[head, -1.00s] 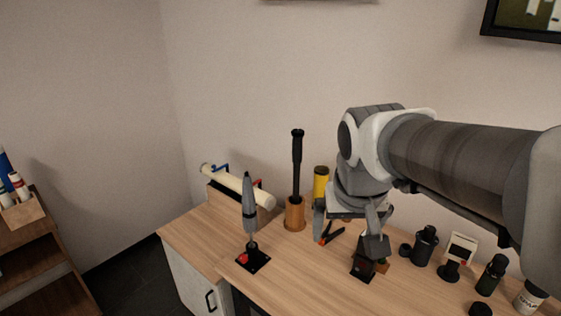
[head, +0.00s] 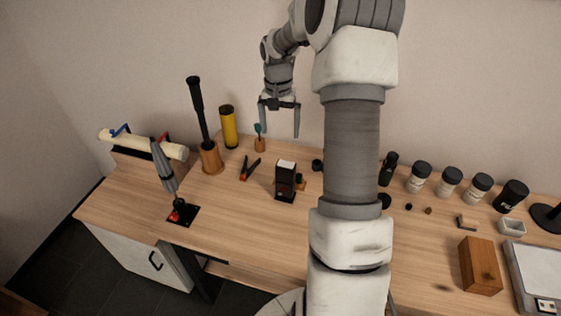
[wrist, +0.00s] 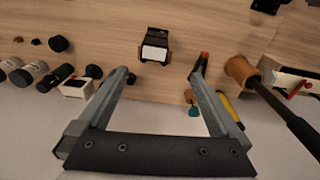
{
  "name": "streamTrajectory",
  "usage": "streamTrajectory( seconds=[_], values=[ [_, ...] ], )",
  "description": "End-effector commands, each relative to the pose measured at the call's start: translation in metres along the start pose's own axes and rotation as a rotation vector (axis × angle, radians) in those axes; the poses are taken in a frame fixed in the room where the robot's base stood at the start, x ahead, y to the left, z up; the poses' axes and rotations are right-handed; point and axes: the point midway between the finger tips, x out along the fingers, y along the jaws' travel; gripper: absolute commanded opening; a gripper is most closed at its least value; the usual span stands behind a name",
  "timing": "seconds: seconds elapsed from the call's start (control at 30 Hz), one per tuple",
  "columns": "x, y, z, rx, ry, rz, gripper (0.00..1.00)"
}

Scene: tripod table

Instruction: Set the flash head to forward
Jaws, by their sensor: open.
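The flash (head: 285,182) is a black upright box on the table, with a red mark low on its front. Its head is the top block, with a white panel (head: 286,165) that shows from above and faces upward or tilted; the exact angle is hard to tell. In the wrist view the white panel (wrist: 154,53) shows in front of the fingertips. My gripper (head: 279,132) is open and empty, raised above and behind the flash towards the wall. It also shows in the wrist view (wrist: 160,76), fingers apart and not touching the flash.
Red-handled pliers (head: 250,169), a wooden holder with a black rod (head: 211,158) and a yellow cylinder (head: 229,127) stand left of the flash. Black and white canisters (head: 449,181) line the right back. A wooden block (head: 480,265) lies front right. The table before the flash is clear.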

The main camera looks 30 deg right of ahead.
Motion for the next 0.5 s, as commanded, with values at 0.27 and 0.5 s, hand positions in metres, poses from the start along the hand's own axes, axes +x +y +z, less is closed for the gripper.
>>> streamTrajectory(
  seconds=[0.27,0.5],
  values=[
    [0.025,0.013,-0.02,0.083,-0.044,-0.012,1.0],
    [0.05,0.014,-0.019,0.088,-0.05,-0.012,1.0]
  ],
)
